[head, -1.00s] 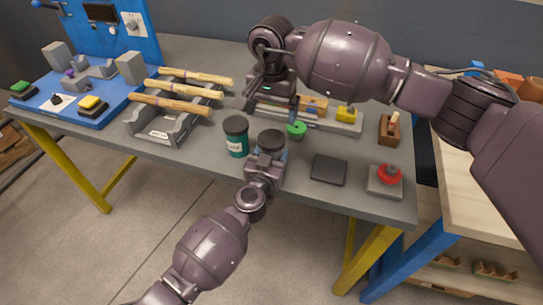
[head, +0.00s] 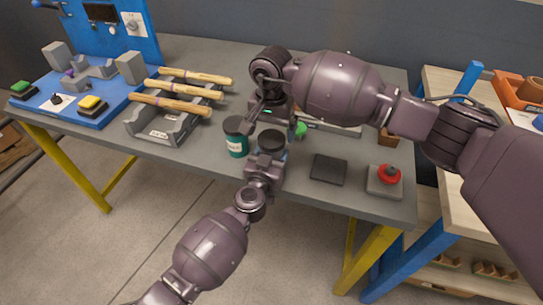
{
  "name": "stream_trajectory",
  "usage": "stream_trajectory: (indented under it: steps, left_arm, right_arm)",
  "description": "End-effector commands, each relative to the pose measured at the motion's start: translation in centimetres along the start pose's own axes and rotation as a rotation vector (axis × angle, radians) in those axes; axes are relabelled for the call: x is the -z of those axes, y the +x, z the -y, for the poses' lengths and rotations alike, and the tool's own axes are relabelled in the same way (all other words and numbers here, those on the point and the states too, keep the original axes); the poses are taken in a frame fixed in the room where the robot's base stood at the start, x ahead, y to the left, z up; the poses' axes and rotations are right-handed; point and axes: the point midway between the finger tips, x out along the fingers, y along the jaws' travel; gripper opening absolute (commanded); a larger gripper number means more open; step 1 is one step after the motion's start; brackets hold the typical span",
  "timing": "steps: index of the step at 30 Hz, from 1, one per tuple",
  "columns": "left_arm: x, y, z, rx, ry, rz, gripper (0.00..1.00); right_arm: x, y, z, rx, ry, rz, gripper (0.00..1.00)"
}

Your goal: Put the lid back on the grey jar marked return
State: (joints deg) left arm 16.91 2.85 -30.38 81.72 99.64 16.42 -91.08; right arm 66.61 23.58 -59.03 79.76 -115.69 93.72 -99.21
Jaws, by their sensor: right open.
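A dark-topped jar (head: 271,140) stands near the table's front edge. Its label is hidden, so I cannot read whether it says return. My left gripper (head: 264,160) reaches it from the front and is shut on its body. A teal jar (head: 236,143) with a dark top and a pale label stands just left of it. My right gripper (head: 253,120) is open and empty, pointing down just above and behind the two jars. A small green-topped item (head: 300,129) is partly hidden behind my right arm. I cannot tell whether it is a loose lid.
A grey rack (head: 168,122) with turned wooden pieces (head: 172,104) stands left of the jars. A dark square pad (head: 328,169) and a red button (head: 389,174) lie to the right. A blue station (head: 85,105) fills the table's left end. My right arm covers the back right.

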Motion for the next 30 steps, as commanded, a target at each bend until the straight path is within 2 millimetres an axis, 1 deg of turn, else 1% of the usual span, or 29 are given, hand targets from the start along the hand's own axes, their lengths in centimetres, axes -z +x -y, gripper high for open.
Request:
stream_trajectory:
  steps: [1, 3, 7, 17, 18, 20, 27, 28, 30]
  left_arm:
    - [0.0, 0.0, 0.0, 0.000, 0.000, 0.001, 0.00]
    - [0.0, 0.0, 0.0, 0.000, 0.000, 0.001, 0.00]
    - [0.0, 0.0, 0.0, 0.000, 0.000, 0.001, 0.00]
    - [0.0, 0.0, 0.0, 0.000, 0.000, 0.001, 0.00]
    - [0.0, 0.0, 0.0, 0.000, 0.000, 0.001, 0.00]
    - [0.0, 0.0, 0.0, 0.000, 0.000, 0.000, 0.00]
    - [0.0, 0.0, 0.0, 0.000, 0.000, 0.000, 0.00]
    - [0.0, 0.0, 0.0, 0.000, 0.000, 0.000, 0.00]
    - [0.0, 0.0, 0.0, 0.000, 0.000, 0.000, 0.00]
  right_arm:
    - [0.0, 0.7, 0.0, 0.000, 0.001, 0.003, 0.94]
    - [0.0, 1.3, 0.0, 0.000, 0.001, 0.002, 0.94]
    - [0.0, 2.0, 0.0, 0.000, 0.000, 0.001, 0.94]
    - [0.0, 2.3, 0.0, 0.000, 0.000, 0.000, 0.94]
    - [0.0, 2.3, 0.0, 0.000, 0.000, 0.000, 0.93]
    - [0.0, 2.3, 0.0, 0.000, 0.000, 0.000, 0.83]
    - [0.0, 2.3, 0.0, 0.000, 0.000, 0.000, 0.47]
    - [0.0, 2.3, 0.0, 0.000, 0.000, 0.000, 0.44]
    - [0.0, 2.3, 0.0, 0.000, 0.001, 0.000, 0.44]
